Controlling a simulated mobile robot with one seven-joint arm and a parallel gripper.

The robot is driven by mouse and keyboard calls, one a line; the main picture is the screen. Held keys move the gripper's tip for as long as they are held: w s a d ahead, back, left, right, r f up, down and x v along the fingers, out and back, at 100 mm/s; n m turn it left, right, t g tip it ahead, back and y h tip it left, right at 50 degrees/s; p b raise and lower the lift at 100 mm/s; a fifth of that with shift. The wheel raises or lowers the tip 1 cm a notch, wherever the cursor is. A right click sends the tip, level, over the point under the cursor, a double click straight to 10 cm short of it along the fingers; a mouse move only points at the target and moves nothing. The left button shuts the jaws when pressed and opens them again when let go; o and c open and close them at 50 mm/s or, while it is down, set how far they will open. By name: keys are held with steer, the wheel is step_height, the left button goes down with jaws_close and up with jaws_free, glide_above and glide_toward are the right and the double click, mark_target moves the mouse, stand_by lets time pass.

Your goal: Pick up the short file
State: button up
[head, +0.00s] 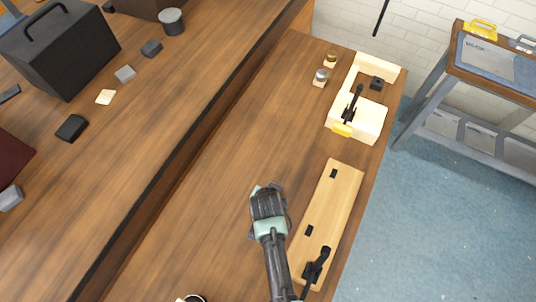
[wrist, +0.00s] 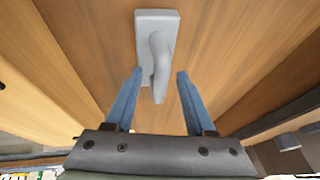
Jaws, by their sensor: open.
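A grey tool with a flat rectangular plate and a curved handle, which I take to be the short file (wrist: 156,22), lies on the brown wooden bench in the wrist view. My gripper (wrist: 160,72) is open, with its two blue fingers apart. The handle hangs between the fingertips in the picture, with a gap on each side. I cannot tell how far the fingertips are above it. In the head view my gripper (head: 268,198) is over the bench, left of a pale wooden board, and hides most of what is under it.
The pale board (head: 338,195) carries a black tool (head: 316,266). A cream wooden tray (head: 368,121) with a black tool and two small jars (head: 321,76) stand farther back. A raised ledge (head: 190,95) runs along the left. The bench between is clear.

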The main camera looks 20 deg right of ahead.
jaws_close()
steer(key=shift+w+r, duration=0.1)
stand_by(1.2)
